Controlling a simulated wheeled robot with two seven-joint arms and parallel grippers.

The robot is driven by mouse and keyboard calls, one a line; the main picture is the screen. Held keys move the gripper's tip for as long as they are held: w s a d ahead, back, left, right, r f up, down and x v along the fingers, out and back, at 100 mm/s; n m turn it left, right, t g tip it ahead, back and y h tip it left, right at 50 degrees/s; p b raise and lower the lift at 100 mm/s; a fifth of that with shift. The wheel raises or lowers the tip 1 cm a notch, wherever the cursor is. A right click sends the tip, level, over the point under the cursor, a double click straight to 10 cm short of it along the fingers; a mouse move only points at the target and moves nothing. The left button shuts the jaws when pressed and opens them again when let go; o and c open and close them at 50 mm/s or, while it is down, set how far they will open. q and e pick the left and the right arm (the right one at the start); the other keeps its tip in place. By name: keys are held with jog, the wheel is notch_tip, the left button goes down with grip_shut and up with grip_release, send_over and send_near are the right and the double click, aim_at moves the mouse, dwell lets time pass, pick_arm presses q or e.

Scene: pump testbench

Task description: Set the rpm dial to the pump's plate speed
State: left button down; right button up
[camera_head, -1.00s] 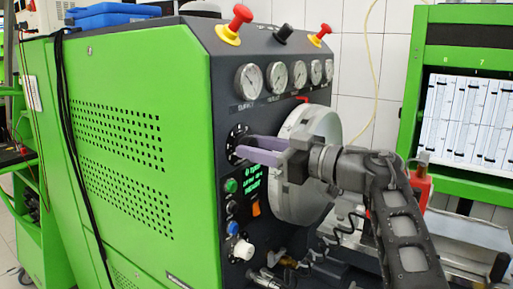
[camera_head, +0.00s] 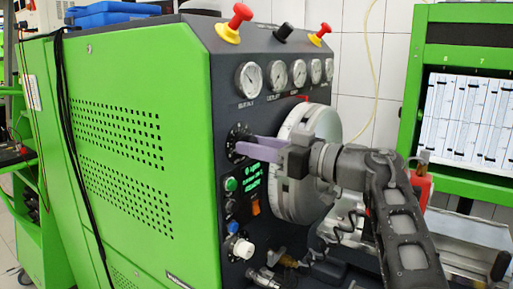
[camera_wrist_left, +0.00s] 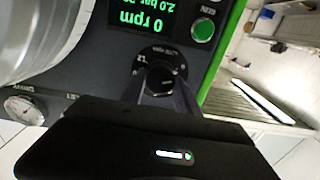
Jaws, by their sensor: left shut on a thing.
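The rpm dial (camera_head: 238,136) is a round black knob with a pale scale on the dark front panel of the green testbench. In the left wrist view the dial's knob (camera_wrist_left: 160,80) sits between the two fingertips. My left gripper (camera_head: 242,147) reaches it from the right and is shut on the knob; the fingers hide part of it in the head view. The green-lit display (camera_wrist_left: 145,17) appears upside down in the wrist view and reads 0 rpm. It also shows in the head view (camera_head: 259,178), too small to read. I cannot make out a pump plate. My right gripper is not in view.
A large grey disc (camera_head: 322,125) stands right beside my left gripper. Gauges (camera_head: 249,79) and red-and-yellow knobs (camera_head: 236,22) sit above.

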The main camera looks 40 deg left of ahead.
pick_arm(q)
jog(key=m+p, duration=0.4)
jog(key=m, duration=1.8)
jog(key=shift+f, duration=0.1)
dwell(0.4)
jog(key=c, duration=0.9)
grip_release()
